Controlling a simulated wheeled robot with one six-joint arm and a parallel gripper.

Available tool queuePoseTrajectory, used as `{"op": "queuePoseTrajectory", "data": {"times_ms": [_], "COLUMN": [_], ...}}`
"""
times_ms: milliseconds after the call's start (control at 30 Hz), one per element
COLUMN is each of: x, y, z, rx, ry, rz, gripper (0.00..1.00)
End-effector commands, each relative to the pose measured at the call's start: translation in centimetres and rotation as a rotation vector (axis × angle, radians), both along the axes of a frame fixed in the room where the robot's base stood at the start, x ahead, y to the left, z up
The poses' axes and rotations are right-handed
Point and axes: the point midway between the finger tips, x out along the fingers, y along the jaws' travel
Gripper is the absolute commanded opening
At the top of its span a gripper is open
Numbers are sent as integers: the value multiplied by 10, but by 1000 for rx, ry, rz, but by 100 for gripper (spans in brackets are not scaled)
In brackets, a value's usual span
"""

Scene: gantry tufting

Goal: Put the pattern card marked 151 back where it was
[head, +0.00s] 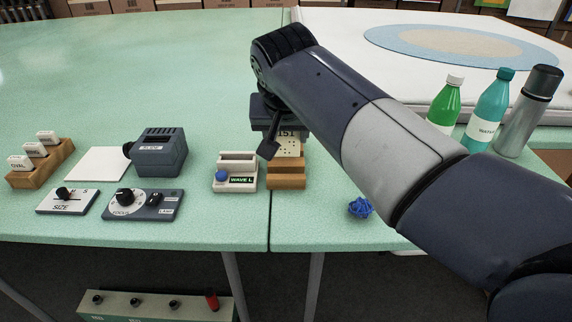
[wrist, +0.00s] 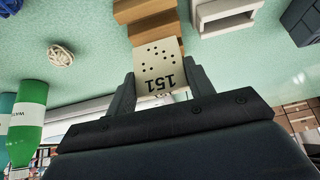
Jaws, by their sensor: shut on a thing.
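The pattern card marked 151 (head: 289,147) is cream with punched dots. It shows large in the wrist view (wrist: 158,62), its number upside down. My gripper (head: 282,128) is shut on the card by its sides, with a finger at each edge in the wrist view (wrist: 160,78). The card is over a stepped wooden block (head: 287,182), which also shows in the wrist view (wrist: 150,14). The card's lower edge meets the block in the picture. I cannot tell whether it sits in a slot.
A white unit labelled WAVE L (head: 236,184) stands close left of the block. A blue knotted ball (head: 360,207) lies to the right. Bottles (head: 447,103) and a steel flask (head: 527,110) stand at right. A wooden rack of tiles (head: 40,172) and a grey projector-like box (head: 160,152) are left.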

Motion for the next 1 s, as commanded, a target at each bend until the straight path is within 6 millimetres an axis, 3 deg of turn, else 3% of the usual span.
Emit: {"op": "queuePoseTrajectory", "data": {"times_ms": [33, 267, 500, 867, 900, 1000], "x": [0, 0, 0, 0, 0, 0], "y": [0, 0, 0, 0, 0, 0], "z": [-13, -30, -62, -65, -64, -64], "rx": [-1, 0, -1, 0, 0, 0], "ry": [2, 1, 1, 0, 0, 0], "rz": [0, 1, -1, 0, 0, 0], "gripper": [25, 25, 25, 25, 52, 60]}}
